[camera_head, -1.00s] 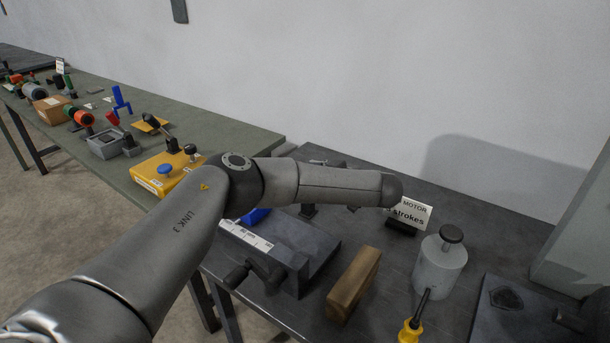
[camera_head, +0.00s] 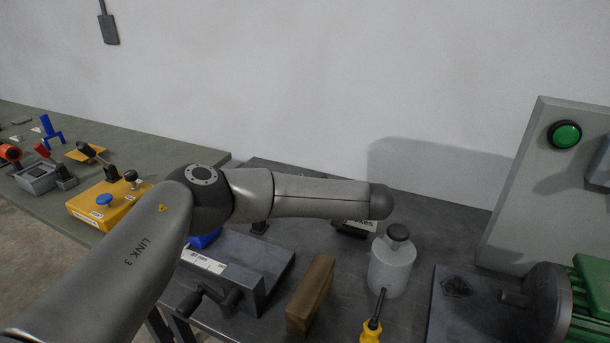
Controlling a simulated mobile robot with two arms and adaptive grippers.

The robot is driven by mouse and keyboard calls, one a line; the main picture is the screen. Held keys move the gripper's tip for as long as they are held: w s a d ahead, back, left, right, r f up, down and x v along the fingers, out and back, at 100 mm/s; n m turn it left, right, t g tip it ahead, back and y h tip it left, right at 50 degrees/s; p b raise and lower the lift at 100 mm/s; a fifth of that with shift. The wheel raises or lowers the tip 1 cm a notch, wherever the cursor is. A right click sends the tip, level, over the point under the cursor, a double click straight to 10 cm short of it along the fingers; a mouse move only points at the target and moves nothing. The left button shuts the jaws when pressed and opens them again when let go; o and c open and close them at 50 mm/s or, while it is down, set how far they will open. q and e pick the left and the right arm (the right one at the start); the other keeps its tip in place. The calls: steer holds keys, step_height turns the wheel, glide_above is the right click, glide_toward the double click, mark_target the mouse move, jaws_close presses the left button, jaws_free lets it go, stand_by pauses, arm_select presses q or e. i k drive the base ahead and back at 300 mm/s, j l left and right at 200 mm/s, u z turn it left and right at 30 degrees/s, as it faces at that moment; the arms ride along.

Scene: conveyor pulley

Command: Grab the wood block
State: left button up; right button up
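The wood block (camera_head: 311,296) is a brown rectangular bar standing on the dark grey table, near its front edge. It sits between a dark vise-like fixture (camera_head: 238,262) on its left and a yellow-handled screwdriver (camera_head: 372,326) on its right. My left arm comes in from the lower left and stretches across the view above and behind the block. Its gripper cannot be made out; only arm links show. My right gripper is out of view. Nothing is seen touching the block.
A grey weight-like cylinder (camera_head: 392,262) with a black knob stands right of the block. A sign behind it is mostly covered by my arm. A green motor (camera_head: 590,300) and a panel with a green button (camera_head: 565,134) stand at the right. A green table (camera_head: 150,150) extends left.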

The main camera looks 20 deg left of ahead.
mark_target(301, 313)
steer(key=k, duration=1)
